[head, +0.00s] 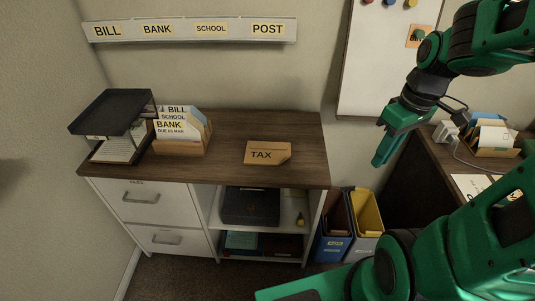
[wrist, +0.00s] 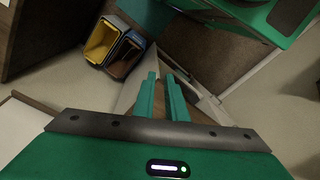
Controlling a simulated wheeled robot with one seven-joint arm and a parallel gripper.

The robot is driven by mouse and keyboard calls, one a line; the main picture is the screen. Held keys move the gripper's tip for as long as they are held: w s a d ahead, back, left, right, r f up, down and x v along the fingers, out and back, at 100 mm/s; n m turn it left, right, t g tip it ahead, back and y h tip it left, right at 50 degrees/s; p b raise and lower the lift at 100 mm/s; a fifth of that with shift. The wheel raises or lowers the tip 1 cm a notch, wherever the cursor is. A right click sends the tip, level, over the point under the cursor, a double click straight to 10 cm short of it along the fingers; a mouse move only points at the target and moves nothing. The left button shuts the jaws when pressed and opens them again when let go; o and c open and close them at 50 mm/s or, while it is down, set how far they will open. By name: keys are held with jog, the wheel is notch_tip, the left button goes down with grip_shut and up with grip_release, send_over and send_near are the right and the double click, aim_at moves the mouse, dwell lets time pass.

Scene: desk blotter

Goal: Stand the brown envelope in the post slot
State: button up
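A brown envelope marked TAX (head: 267,153) lies flat on the dark wooden cabinet top (head: 235,127), right of its middle. A pale wall rail (head: 183,31) carries the labels BILL, BANK, SCHOOL and POST. The POST label (head: 268,29) is at its right end; I cannot make out the slot's depth or inside. My gripper (head: 379,163) hangs right of the cabinet, apart from the envelope and pointing down. In the wrist view its two fingers (wrist: 161,76) stand apart with nothing between them. The envelope cannot be made out in the wrist view.
A wooden holder (head: 180,148) with upright envelopes and a black tray stack (head: 108,112) stand on the cabinet's left. A whiteboard (head: 375,60) hangs behind my arm. The cabinet top around the envelope is clear.

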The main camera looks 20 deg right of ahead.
jog(key=w+a+f+n+t+y, duration=0.1)
jog(key=w+a+f+n, duration=0.1)
jog(key=w+n, duration=0.4)
jog(key=w+a+f+n+y, duration=0.1)
jog(key=w+a+f+n, duration=0.1)
jog(key=w+n, duration=0.3)
jog(key=n+t+y, duration=0.1)
jog(key=n+y, duration=0.3)
jog(key=n, duration=0.6)
send_near(288, 157)
jog(key=a+f, duration=0.2)
jog(key=shift+w+a+f+n, duration=0.1)
jog(key=shift+w+a+n, duration=0.1)
jog(key=shift+a+n, duration=0.15)
jog(key=shift+h, duration=0.3)
jog(key=shift+x, duration=2.5)
jog(key=shift+d, duration=0.1)
grip_shut()
